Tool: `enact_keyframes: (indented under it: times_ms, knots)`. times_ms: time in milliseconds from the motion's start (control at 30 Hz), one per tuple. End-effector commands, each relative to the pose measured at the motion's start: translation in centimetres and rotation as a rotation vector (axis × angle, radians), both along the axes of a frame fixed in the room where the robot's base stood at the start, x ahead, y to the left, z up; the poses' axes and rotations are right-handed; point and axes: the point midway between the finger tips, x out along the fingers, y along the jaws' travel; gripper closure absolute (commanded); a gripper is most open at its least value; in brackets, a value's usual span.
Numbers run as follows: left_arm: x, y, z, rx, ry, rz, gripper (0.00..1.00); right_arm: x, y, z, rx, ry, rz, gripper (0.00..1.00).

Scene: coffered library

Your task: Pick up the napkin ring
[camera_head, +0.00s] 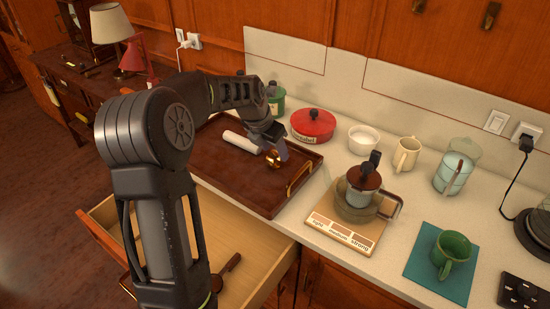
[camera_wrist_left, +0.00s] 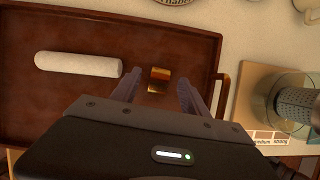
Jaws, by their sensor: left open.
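The napkin ring (camera_head: 273,157) is a small copper-gold band on the brown tray (camera_head: 241,190), near the tray's right side. In the left wrist view the ring (camera_wrist_left: 159,80) shows on the tray (camera_wrist_left: 60,98), just beyond and between my open fingertips. My left gripper (camera_wrist_left: 157,92) is open and empty, with one finger to each side of the ring in the picture. In the head view the left gripper (camera_head: 277,145) hangs over the ring and partly covers it. Whether the fingers touch the ring or tray cannot be told. My right gripper is not in view.
A white roll (camera_head: 241,141) lies on the tray left of the ring. The tray's brass handle (camera_head: 299,178) stands at its right edge. A coffee press on a printed board (camera_head: 345,225), a red pot (camera_head: 313,125) and a white bowl (camera_head: 363,140) are nearby. An open drawer (camera_head: 245,262) sits below.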

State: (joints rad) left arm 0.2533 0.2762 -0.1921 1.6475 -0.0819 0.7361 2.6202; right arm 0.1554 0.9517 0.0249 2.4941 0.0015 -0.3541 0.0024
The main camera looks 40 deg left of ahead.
Motion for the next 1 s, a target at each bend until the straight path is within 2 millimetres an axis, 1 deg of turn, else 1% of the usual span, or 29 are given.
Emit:
enact_keyframes:
  times_ms: [33,100,233,800,867,1000]
  knots:
    - [0.3,0.0,-0.6,-0.001,0.004,0.001,0.47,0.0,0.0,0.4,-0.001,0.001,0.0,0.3]
    - [0.6,0.0,-1.6,-0.001,0.003,0.001,0.47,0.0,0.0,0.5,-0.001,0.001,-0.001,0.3]
    - [1.0,0.0,-2.3,0.0,0.0,0.001,0.47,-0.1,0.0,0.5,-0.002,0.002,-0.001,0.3]
    - [1.0,0.0,-2.4,0.0,0.0,0.0,0.47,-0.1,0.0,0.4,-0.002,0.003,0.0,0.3]
    - [1.0,0.0,-2.4,0.0,0.0,0.0,0.51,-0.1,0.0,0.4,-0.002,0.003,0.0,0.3]
    - [1.0,0.0,-2.4,0.0,0.0,0.0,0.63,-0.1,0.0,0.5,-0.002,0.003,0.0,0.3]
